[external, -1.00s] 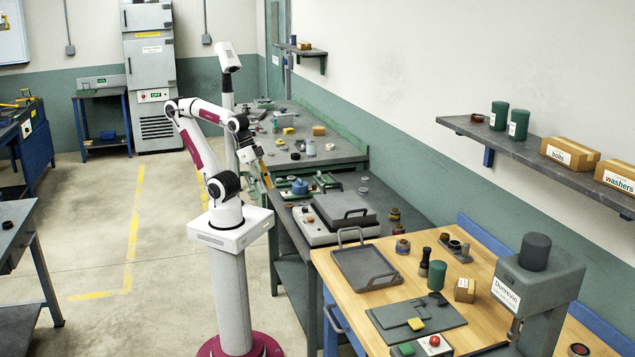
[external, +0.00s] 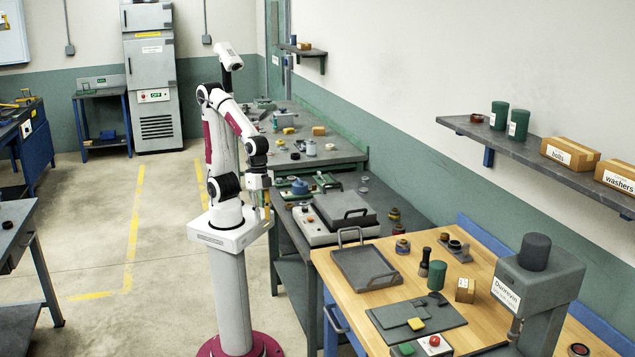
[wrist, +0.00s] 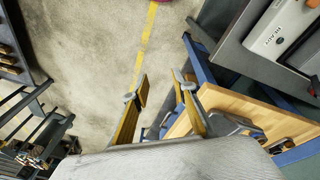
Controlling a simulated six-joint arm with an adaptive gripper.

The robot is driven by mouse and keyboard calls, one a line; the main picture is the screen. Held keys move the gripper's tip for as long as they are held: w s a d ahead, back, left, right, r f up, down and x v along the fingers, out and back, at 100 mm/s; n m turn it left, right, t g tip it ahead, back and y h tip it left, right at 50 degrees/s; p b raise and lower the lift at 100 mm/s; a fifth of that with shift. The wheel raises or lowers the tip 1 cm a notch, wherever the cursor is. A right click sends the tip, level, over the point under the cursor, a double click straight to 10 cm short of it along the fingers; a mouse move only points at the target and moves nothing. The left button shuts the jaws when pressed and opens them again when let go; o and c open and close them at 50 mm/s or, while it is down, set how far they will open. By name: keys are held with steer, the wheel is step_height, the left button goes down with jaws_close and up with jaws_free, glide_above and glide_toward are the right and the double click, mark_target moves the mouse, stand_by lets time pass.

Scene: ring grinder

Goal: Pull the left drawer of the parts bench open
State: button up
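A wood-topped bench (external: 460,322) stands at the right front in the external view. On its left side a dark bar handle (external: 335,320) shows on a blue front, and I take this as a drawer. No label names the bench or the drawer, and I cannot tell if it is fully closed. My gripper (external: 265,212) hangs pointing down left of the grey bench, behind and left of that handle, apart from it. In the wrist view my gripper (wrist: 162,92) has its two yellow fingers spread with only floor between them. A wooden edge (wrist: 250,106) lies just right of the fingers.
A grey bench (external: 290,232) with a press plate (external: 345,210) stands beside my base. A wall shelf (external: 545,165) is at right. Open floor (external: 100,240) is at left.

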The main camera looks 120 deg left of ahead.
steer(key=w+d+f+n+t+h, duration=0.1)
steer(key=w+d+f+n, duration=0.1)
steer(key=w+d+f, duration=0.45)
steer(key=w+d+f+n, duration=0.2)
steer(key=w+d+f, duration=0.2)
steer(key=d+f, duration=0.6)
steer(key=w+d+f+n+t+h, duration=0.1)
steer(key=w+d+f+n, duration=0.2)
steer(key=w+d+f, duration=0.55)
steer(key=n+t+y, duration=0.9)
steer(key=n+t, duration=0.2)
steer(key=n, duration=0.8)
glide_toward(332, 319)
steer(key=w+f, duration=0.1)
steer(key=w, duration=0.1)
steer(key=shift+s+a+f, duration=0.15)
steer(key=shift+a+f, duration=0.05)
steer(key=shift+a, duration=0.15)
steer(key=shift+x, duration=3.95)
